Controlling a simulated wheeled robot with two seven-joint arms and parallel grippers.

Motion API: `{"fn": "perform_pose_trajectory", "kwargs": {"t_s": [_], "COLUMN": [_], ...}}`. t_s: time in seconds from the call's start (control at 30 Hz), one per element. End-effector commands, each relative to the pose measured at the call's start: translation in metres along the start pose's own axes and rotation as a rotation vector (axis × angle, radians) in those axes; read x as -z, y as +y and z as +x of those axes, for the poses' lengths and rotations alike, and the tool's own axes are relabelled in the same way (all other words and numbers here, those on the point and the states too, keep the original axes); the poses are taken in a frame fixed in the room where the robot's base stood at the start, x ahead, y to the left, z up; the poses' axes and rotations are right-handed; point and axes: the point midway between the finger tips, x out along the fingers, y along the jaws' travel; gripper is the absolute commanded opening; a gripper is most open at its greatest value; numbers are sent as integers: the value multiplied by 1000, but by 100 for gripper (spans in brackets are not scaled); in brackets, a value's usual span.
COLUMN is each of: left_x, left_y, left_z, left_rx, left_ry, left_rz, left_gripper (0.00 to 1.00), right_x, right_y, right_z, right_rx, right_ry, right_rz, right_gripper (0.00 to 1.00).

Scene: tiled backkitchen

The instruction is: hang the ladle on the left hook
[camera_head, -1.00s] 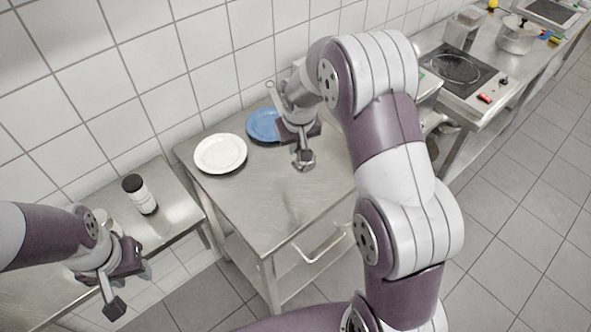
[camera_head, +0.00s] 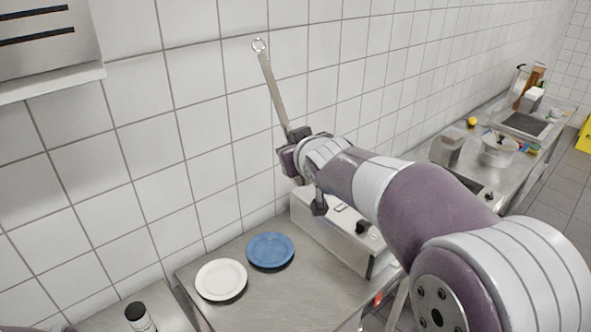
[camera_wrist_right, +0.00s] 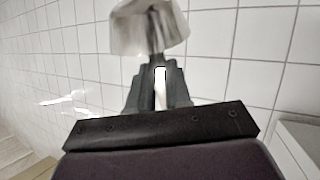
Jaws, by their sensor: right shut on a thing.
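The ladle (camera_head: 272,88) is a long grey metal handle with a ring at its top end. In the head view it stands nearly upright, tilted to the left, in front of the tiled wall. My right gripper (camera_head: 297,134) is shut on the handle near its lower visible part. In the right wrist view the gripper fingers (camera_wrist_right: 160,88) close around a pale strip of the handle. A blurred, shiny metal piece (camera_wrist_right: 150,28), perhaps the ladle's bowl, shows beyond them. No hook is visible in either view. My left gripper is out of view.
A blue plate (camera_head: 270,250) and a white plate (camera_head: 221,280) lie on the steel table (camera_head: 285,300). A box-shaped metal appliance (camera_head: 335,228) stands behind my right arm. A slotted white panel (camera_head: 45,35) is at upper left. The wall around the ladle's ring looks bare.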

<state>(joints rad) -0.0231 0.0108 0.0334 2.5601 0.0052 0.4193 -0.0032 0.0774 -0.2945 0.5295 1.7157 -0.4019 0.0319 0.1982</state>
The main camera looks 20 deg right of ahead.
Motion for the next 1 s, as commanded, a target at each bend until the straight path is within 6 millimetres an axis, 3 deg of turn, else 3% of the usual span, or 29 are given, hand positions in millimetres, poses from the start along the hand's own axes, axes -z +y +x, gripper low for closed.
{"fn": "perform_pose_trajectory", "kwargs": {"t_s": [0.1, 0.3, 0.47, 0.7, 0.83, 1.0], "left_x": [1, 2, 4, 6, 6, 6], "left_y": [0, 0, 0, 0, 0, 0], "left_z": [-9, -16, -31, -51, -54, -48], "left_rx": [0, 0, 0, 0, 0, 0], "left_ry": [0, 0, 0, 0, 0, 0], "left_rz": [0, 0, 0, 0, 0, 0], "left_gripper": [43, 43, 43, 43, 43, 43], "right_x": [25, 50, 93, 152, 164, 165], "right_y": [5, 8, 12, 13, 11, 8], "right_z": [-18, -38, -78, -147, -166, -165], "right_rx": [0, 7, 24, 67, 84, 89], "right_ry": [65, 141, 260, 428, 469, 477], "right_rz": [-6, -15, -26, -36, -36, -35], "right_gripper": [0, 0, 0, 0, 0, 0]}}
